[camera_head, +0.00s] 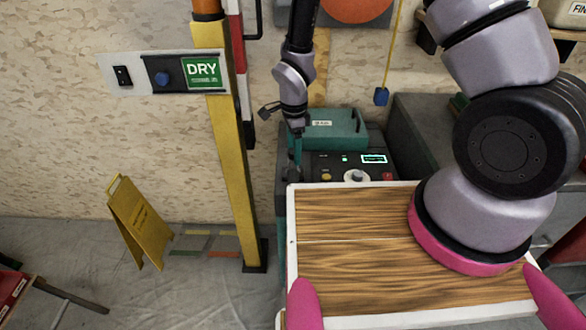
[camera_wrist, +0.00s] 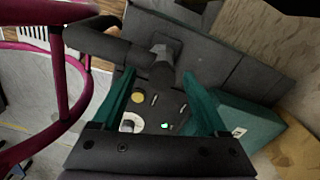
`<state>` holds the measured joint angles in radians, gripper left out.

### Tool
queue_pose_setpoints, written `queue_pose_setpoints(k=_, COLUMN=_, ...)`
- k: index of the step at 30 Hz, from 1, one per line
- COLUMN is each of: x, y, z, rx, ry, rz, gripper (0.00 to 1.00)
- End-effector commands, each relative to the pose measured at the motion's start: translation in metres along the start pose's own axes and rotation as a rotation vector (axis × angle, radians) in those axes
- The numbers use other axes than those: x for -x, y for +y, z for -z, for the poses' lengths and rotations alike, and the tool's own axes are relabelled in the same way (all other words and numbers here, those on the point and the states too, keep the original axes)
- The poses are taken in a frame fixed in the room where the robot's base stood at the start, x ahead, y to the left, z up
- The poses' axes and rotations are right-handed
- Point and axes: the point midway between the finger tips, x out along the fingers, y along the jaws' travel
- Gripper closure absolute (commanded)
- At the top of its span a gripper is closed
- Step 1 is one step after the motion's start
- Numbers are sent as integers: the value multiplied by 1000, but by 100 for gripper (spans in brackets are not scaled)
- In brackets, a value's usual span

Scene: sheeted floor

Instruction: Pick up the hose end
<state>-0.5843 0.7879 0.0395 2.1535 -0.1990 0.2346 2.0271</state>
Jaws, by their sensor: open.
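A dark, thick hose end (camera_wrist: 161,73) shows in the wrist view, with a grey fitting just above it. The dark hose runs from it toward the upper left. My gripper (camera_wrist: 160,80) has two teal fingers, apart, one on each side of the lower part of the hose end. I cannot tell whether they touch it. In the head view my gripper (camera_head: 296,158) points down at the left front of the dark machine; the hose end is too small and dark there to make out clearly.
The machine's control panel (camera_head: 355,165) has buttons, a dial and lit displays. A teal box (camera_head: 335,130) stands behind it. A yellow post (camera_head: 235,170) with a DRY sign (camera_head: 201,72) stands to the left. A yellow floor sign (camera_head: 140,222) stands farther left on the sheeted floor.

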Motion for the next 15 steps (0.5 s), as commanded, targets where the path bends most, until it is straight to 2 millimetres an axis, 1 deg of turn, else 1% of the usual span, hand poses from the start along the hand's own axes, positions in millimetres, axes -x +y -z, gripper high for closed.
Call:
queue_pose_setpoints(k=9, x=-43, y=-2, z=-2, rx=1, ry=1, rz=-2, gripper=24)
queue_pose_setpoints(k=12, x=-50, y=-2, z=-2, rx=0, ry=0, rz=0, gripper=24)
queue_pose_setpoints(k=15, x=-51, y=-2, z=-2, rx=0, ry=-1, rz=1, gripper=24)
